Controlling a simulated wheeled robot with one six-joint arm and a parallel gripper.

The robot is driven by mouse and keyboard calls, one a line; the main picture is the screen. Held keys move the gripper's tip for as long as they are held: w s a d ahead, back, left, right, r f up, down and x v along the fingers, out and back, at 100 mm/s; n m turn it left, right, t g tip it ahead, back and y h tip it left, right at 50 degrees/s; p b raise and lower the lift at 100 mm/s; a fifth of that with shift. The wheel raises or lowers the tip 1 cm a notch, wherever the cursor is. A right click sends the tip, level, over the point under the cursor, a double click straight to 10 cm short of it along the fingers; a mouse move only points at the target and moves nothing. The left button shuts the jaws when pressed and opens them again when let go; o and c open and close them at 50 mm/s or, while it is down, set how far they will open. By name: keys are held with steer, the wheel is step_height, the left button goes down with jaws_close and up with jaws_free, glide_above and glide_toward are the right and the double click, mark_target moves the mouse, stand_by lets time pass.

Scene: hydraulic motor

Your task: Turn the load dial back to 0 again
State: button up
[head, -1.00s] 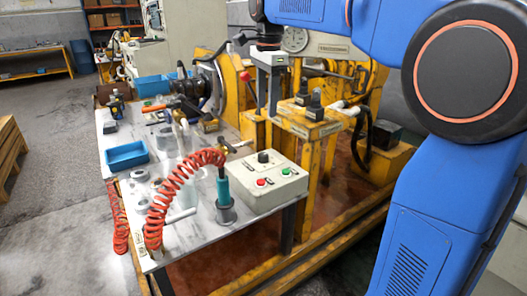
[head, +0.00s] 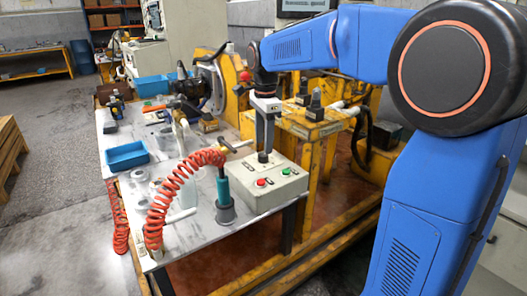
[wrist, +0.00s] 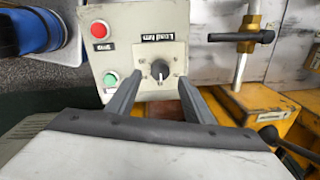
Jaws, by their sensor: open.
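The load dial (wrist: 160,69) is a small black knob on a grey control box (wrist: 150,20). It sits below a "Load" label (wrist: 164,37) that appears upside down in the wrist view. A light mark shows on the knob, but its setting is too small to read. My gripper (wrist: 160,82) is open, with one dark finger on each side of the dial's line of sight. In the head view my gripper (head: 264,146) points down, just above or at the knob on the box (head: 275,192). I cannot tell whether the fingers touch it.
A red button (wrist: 99,29) and a green button (wrist: 110,78) are on the same panel. A red coiled hose (head: 165,195) and a teal tool in a grey holder (head: 225,213) stand left of the box. Yellow machine frames (head: 312,130) rise behind it.

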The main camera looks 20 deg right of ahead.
mark_target(263, 155)
steer(key=shift+w+f, duration=0.1)
steer(key=shift+f, duration=2.1)
steer(key=c, duration=1)
